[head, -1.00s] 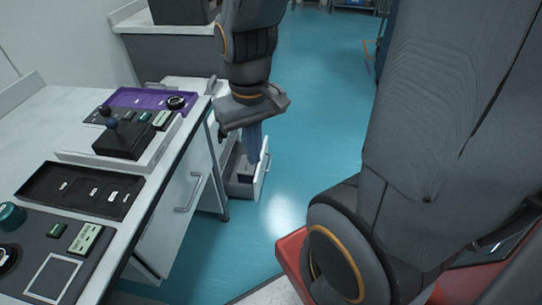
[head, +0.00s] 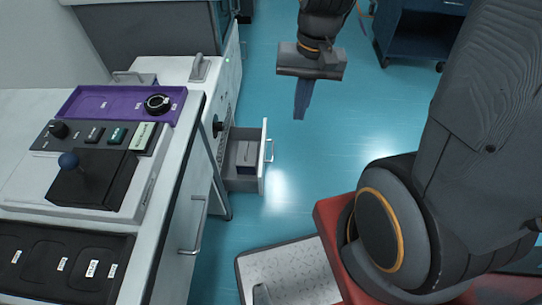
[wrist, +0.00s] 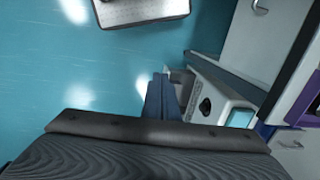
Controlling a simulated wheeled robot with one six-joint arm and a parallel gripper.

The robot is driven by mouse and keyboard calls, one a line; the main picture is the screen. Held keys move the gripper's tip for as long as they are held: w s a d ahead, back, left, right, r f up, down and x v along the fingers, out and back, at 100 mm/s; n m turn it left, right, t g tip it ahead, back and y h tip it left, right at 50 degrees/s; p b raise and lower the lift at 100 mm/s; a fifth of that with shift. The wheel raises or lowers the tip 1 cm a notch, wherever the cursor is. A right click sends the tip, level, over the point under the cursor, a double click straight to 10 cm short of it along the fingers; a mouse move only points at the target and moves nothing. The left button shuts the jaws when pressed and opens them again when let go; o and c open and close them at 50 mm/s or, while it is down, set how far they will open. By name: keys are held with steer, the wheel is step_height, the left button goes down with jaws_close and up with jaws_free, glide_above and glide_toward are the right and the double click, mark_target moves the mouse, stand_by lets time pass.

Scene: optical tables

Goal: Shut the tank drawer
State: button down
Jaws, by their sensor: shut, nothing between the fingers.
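The tank drawer (head: 264,158) stands pulled out to the right from under the white unit beyond the near bench in the head view. Its front panel has a bar handle, and a dark box-like item shows inside. My gripper (head: 300,112) points down with its fingers shut and empty. It is above the floor, to the right of the drawer and farther up the picture, apart from the handle. In the wrist view my gripper's bluish fingers (wrist: 160,95) partly cover a grey shape beside the white unit; I cannot tell whether that is the drawer.
The near bench (head: 185,200) carries a purple tray (head: 105,103), a black box with a blue-knobbed lever (head: 90,180) and a dark tray (head: 60,262). A bench leg (head: 213,180) stands just left of the drawer. A blue cart (head: 415,35) is at the back right. Blue floor right of the drawer is clear.

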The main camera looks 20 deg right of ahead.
steer(key=w+d+f+m+t+y+b, duration=0.15)
steer(key=w+f+m+b, duration=0.55)
steer(key=f, duration=0.8)
steer(key=w+d+f+m+y+b, duration=0.15)
steer(key=w+f+m+b, duration=0.35)
steer(key=w+f+b, duration=0.7)
steer(key=w+d+f+m+b, duration=0.35)
steer(key=f+m+b, duration=0.25)
steer(key=f, duration=1.2)
steer(key=w+a+f+b, duration=0.2)
steer(key=a+f+b, duration=0.4)
steer(key=a+f, duration=0.2)
steer(key=shift+w+f, duration=0.35)
steer(key=shift+f, duration=0.05)
